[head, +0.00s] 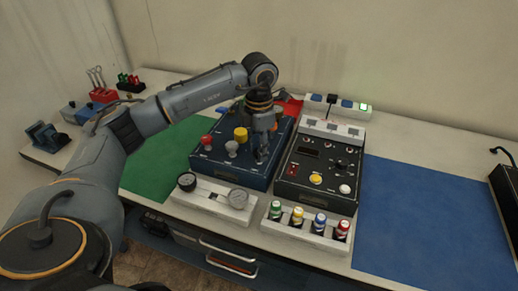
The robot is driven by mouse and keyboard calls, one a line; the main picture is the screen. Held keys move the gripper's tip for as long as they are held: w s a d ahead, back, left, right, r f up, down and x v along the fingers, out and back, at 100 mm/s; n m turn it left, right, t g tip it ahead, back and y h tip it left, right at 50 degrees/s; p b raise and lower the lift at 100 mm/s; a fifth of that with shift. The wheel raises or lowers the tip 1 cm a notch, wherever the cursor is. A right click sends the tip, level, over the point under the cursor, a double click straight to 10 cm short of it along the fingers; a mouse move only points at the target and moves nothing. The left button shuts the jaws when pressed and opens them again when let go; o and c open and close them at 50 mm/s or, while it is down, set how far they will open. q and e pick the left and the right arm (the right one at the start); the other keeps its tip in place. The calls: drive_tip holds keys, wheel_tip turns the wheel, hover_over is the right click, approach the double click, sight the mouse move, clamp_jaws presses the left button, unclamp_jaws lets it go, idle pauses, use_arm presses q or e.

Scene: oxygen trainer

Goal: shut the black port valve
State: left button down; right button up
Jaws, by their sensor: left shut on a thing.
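The blue trainer box (232,172) stands mid-bench with a red knob, a grey knob (232,147) and a yellow knob (240,134) on its top. My left gripper (262,153) points down at the right part of this box, right of the grey and yellow knobs. It is shut on a small dark part there, which appears to be the black port valve; the fingers hide most of it, so its handle angle cannot be told. My right gripper is not in view.
A dark panel box (311,188) with buttons stands close on the right. A green mat (160,162) lies left; a blue mat (430,225) lies clear on the right.

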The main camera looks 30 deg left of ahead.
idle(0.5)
use_arm(q)
drive_tip(key=c, duration=1)
unclamp_jaws()
wheel_tip(320, 180, up, 12)
drive_tip(key=shift+r, duration=0.1)
